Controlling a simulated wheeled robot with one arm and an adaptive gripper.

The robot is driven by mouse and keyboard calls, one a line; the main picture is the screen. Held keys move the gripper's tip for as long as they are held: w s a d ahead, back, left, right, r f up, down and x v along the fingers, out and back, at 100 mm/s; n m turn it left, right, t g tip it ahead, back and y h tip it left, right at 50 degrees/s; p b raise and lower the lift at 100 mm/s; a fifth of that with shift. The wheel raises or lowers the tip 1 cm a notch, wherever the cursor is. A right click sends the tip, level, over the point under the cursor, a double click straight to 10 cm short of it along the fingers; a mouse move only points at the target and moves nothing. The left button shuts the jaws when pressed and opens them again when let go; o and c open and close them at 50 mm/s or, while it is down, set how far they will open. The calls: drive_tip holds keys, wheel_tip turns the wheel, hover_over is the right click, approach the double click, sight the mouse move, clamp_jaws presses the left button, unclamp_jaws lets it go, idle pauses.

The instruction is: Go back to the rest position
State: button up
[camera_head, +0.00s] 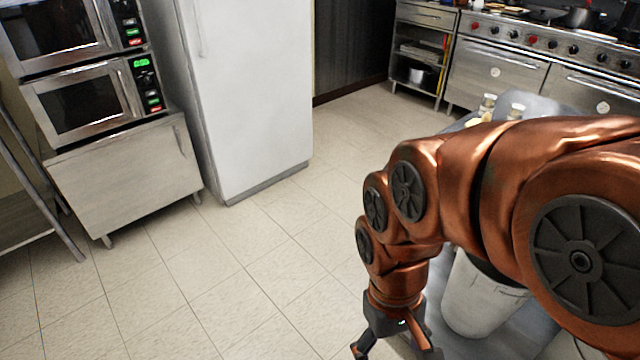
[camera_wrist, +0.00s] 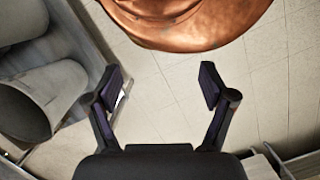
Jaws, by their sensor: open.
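My gripper (camera_head: 398,345) hangs at the end of my copper-coloured arm, low in the head view, with the tiled floor behind it. In the wrist view my gripper (camera_wrist: 163,88) has its two dark fingers spread wide apart. Nothing is between the fingers. A copper part of my own body shows beyond them at the top. My arm hides much of the right side of the head view.
A pale grey bucket (camera_head: 478,300) stands behind and below my arm. Grey containers (camera_wrist: 62,90) show at left in the wrist view. A white fridge (camera_head: 250,90), stacked ovens (camera_head: 85,105) and a stove (camera_head: 500,70) line the back. The tiled floor (camera_head: 250,270) between is clear.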

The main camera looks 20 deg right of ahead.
wheel_tip(320, 180, up, 15)
drive_tip(key=w+t+p, duration=0.1)
drive_tip(key=p, duration=1.3)
drive_tip(key=shift+r, duration=0.2)
drive_tip(key=shift+c, duration=0.4)
